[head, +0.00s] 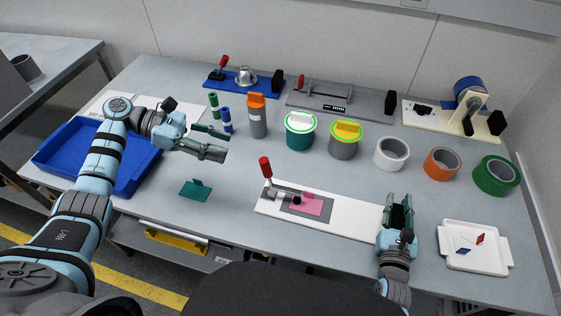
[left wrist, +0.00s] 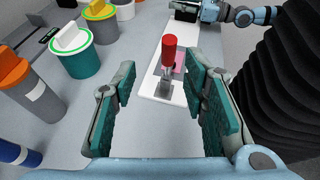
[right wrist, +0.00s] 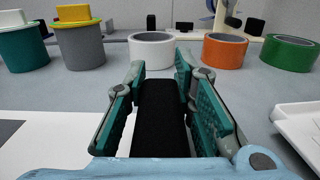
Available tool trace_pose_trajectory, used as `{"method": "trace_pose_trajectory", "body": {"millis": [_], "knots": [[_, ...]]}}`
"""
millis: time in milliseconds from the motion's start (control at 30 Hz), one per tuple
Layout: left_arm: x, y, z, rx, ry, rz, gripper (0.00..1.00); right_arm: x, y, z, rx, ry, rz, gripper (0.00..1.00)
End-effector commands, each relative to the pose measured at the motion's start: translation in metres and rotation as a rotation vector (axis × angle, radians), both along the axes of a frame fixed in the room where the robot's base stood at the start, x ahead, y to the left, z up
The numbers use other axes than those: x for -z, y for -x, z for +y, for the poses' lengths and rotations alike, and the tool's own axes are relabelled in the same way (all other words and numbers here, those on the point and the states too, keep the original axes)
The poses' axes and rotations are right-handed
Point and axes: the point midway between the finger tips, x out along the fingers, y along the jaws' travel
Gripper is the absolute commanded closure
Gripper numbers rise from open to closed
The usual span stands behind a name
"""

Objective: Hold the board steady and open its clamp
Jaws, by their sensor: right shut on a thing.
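The white board (head: 345,217) lies on the table near the front. The toggle clamp (head: 279,191) at its left end has an upright red handle (head: 266,167). Its black tip is over a pink piece (head: 313,205) on a grey patch. My right gripper (head: 398,212) is at the board's right end, shut on a black block (right wrist: 160,115), seen between its fingers in the right wrist view. My left gripper (head: 226,143) is open and empty above the table, left of and behind the clamp. The red handle (left wrist: 169,50) appears beyond its fingers in the left wrist view.
A teal bracket (head: 196,189) lies left of the board, and a blue tray (head: 62,163) further left. Canisters (head: 300,131), an orange-capped bottle (head: 257,117) and tape rolls (head: 441,164) stand behind. A white tray (head: 473,261) is at right. Space between bracket and board is clear.

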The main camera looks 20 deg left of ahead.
Motion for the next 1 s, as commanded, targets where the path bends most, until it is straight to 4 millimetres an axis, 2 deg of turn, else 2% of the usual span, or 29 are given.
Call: {"method": "trace_pose_trajectory", "body": {"millis": [167, 400, 533, 667, 867, 900, 1000], "knots": [[0.007, 0.006, -0.023, 0.071, -0.023, -0.017, 0.60, 0.003, 0.001, 0.000, -0.001, -0.001, 0.008, 1.00], [0.031, -0.002, -0.079, 0.066, -0.019, -0.016, 0.60, 0.003, 0.001, 0.000, -0.001, -0.001, 0.008, 1.00], [0.041, -0.005, -0.102, 0.064, -0.019, -0.014, 0.60, 0.003, 0.001, 0.000, -0.001, -0.001, 0.008, 1.00], [0.045, -0.007, -0.113, 0.063, -0.020, -0.015, 0.60, 0.003, 0.001, 0.000, -0.001, -0.001, 0.008, 1.00], [0.046, -0.007, -0.114, 0.062, -0.021, -0.014, 0.60, 0.003, 0.001, 0.000, -0.001, -0.001, 0.009, 1.00], [0.046, -0.007, -0.114, 0.062, -0.021, -0.014, 0.62, 0.003, 0.001, 0.000, -0.001, -0.001, 0.009, 1.00], [0.046, -0.007, -0.113, 0.061, -0.021, -0.013, 0.78, 0.003, 0.001, 0.000, -0.001, -0.001, 0.009, 1.00]]}}
